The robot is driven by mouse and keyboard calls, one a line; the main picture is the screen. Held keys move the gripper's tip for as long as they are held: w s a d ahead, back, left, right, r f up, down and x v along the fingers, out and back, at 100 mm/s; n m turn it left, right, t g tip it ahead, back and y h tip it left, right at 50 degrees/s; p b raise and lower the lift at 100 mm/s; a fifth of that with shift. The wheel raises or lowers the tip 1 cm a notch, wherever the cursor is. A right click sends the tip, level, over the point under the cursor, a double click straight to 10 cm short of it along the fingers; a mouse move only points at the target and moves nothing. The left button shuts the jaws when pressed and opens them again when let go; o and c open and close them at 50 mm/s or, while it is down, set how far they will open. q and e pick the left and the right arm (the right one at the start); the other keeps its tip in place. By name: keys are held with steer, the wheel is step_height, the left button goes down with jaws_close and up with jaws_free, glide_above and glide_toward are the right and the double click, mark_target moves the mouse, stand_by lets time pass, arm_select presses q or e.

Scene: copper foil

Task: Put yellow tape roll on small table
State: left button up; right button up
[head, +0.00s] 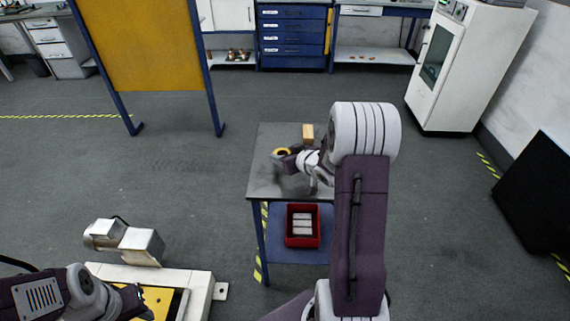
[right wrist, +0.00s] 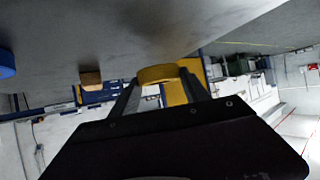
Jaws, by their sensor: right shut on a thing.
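The yellow tape roll (head: 281,151) is at the fingertips of my right gripper (head: 284,157), above or on the left part of the small table's grey top (head: 268,181). In the right wrist view the roll (right wrist: 158,73) sits between the two fingers of the right gripper (right wrist: 165,84), which is shut on it. I cannot tell whether the roll touches the tabletop. My left gripper (head: 140,301) is low at the left, over a white and yellow machine; its fingers are too unclear to judge.
A tan block (head: 308,132) stands on the tabletop behind the gripper; it also shows in the wrist view (right wrist: 91,78), with a blue round thing (right wrist: 6,64) beyond. A red bin (head: 290,239) is on the lower shelf. My right arm hides the table's right side.

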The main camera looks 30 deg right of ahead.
step_height(320, 180, down, 4)
steer(key=shift+r+b, duration=0.25)
steer(key=shift+b, duration=0.35)
steer(key=shift+f, duration=0.1)
steer(key=o, duration=1.4)
steer(key=shift+c, duration=0.2)
steer(key=shift+r, duration=0.25)
steer(key=shift+s+d+r+p, duration=0.1)
steer(key=shift+s+r+p, duration=0.15)
steer(key=shift+s+p, duration=0.05)
steer(key=p+v, duration=0.2)
steer(key=v, duration=0.8)
steer(key=shift+s+r+p, duration=0.15)
steer(key=shift+s+p, duration=0.15)
steer(key=shift+s, duration=0.35)
